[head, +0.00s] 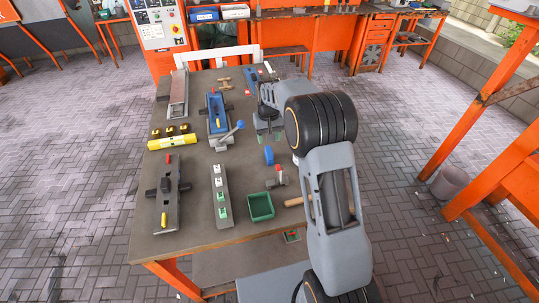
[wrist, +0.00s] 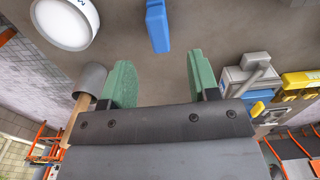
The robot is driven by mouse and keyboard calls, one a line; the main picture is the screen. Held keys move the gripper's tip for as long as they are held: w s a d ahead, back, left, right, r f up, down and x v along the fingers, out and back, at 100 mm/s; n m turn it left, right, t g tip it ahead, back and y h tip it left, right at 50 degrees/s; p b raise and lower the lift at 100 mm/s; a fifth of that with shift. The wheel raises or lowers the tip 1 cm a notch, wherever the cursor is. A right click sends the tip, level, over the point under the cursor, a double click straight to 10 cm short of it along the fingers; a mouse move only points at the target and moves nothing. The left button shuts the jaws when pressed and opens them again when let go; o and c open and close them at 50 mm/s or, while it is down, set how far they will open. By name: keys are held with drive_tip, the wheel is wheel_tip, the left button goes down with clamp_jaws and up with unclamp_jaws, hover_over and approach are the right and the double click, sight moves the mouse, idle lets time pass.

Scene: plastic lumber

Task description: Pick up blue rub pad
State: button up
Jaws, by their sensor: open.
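The blue rub pad (head: 268,155) stands on the table in the head view, just nearer to me than the fingertips. In the wrist view the pad (wrist: 158,26) lies at the top, roughly in line with the gap between the fingers and apart from them. My gripper (head: 269,138) is over the middle right of the table. In the wrist view my gripper (wrist: 157,82) is open, with nothing between its two green fingers.
A green bin (head: 261,206), a red-handled fitting (head: 278,176) and a strip of switches (head: 220,195) are nearby. A blue vise (head: 216,115) stands left. A round white-faced object (wrist: 64,20) and a mallet (wrist: 90,82) flank the wrist view's left side.

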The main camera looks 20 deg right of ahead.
sight(269, 149)
drive_tip(key=shift+d+f+p, duration=0.1)
drive_tip(key=shift+f+p, duration=0.8)
drive_tip(key=shift+f, duration=3.05)
drive_tip(key=shift+c, duration=0.2)
clamp_jaws()
drive_tip(key=shift+r, duration=0.1)
drive_tip(key=shift+w+r, duration=0.1)
drive_tip(key=shift+r, duration=0.45)
drive_tip(key=s+a+r+b, duration=0.4)
drive_tip(key=s+a+r, duration=0.6)
drive_tip(key=r, duration=0.1)
drive_tip(key=shift+r, duration=0.4)
